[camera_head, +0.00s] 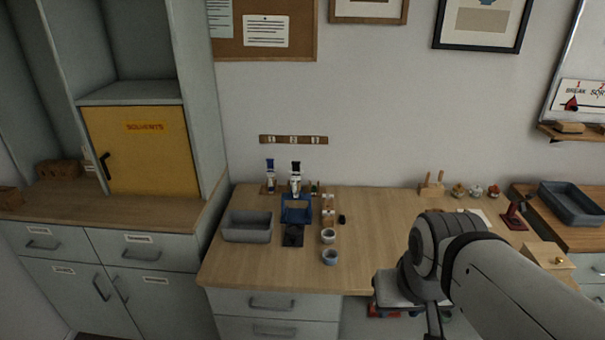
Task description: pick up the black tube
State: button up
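My arm reaches in from the lower right. Part of my gripper (433,322) shows as a dark piece below the wrist at the bottom edge, right of and nearer than the black object. Its fingertips are not clearly seen, and I cannot tell whether it holds anything.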

aim_at(296, 176)
jog(key=u, duration=0.05)
jog(key=i, duration=1)
jog(key=z, duration=0.05)
